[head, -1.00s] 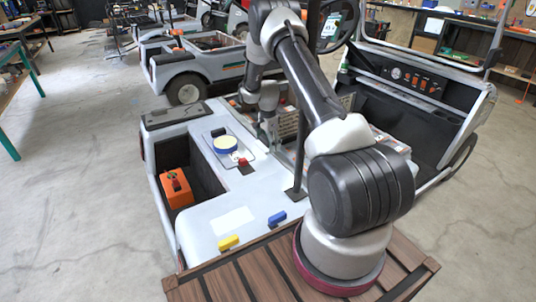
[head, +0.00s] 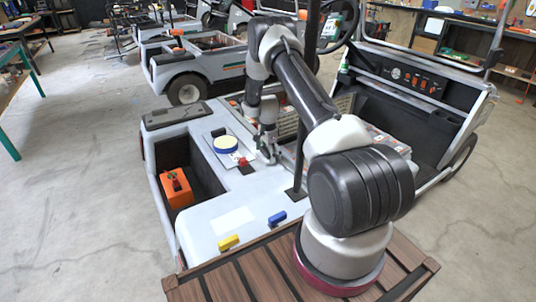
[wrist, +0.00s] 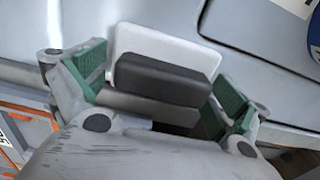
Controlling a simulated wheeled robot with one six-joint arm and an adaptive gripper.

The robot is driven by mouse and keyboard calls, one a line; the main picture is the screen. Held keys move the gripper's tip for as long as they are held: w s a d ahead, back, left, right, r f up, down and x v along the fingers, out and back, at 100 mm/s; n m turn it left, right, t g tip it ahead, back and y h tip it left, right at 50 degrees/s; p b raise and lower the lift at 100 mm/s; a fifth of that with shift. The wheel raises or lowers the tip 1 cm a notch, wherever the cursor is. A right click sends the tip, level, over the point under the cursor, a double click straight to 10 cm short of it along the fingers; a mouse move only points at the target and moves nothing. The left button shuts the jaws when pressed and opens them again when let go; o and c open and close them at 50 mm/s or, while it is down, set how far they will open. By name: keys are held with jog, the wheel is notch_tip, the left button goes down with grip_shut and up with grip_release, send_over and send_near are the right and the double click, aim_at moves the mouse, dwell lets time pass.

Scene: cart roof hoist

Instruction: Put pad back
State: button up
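In the wrist view the pad, a white plate with a black block handle (wrist: 162,80), lies between the green-lined fingers of my gripper (wrist: 165,88). In the head view my gripper (head: 268,158) is low over the inner edge of the cart's light grey deck (head: 205,195), right of the red knob (head: 242,162). The pad cannot be made out there.
A blue block (head: 277,218), a yellow block (head: 229,242) and a white patch (head: 232,221) are on the front deck. An orange box (head: 176,188) stands in the recess. A dark upright post (head: 300,165) is close right.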

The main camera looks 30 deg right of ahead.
notch_tip(320, 180, up, 12)
jog(key=shift+r, duration=0.15)
dwell(0.6)
dwell(0.4)
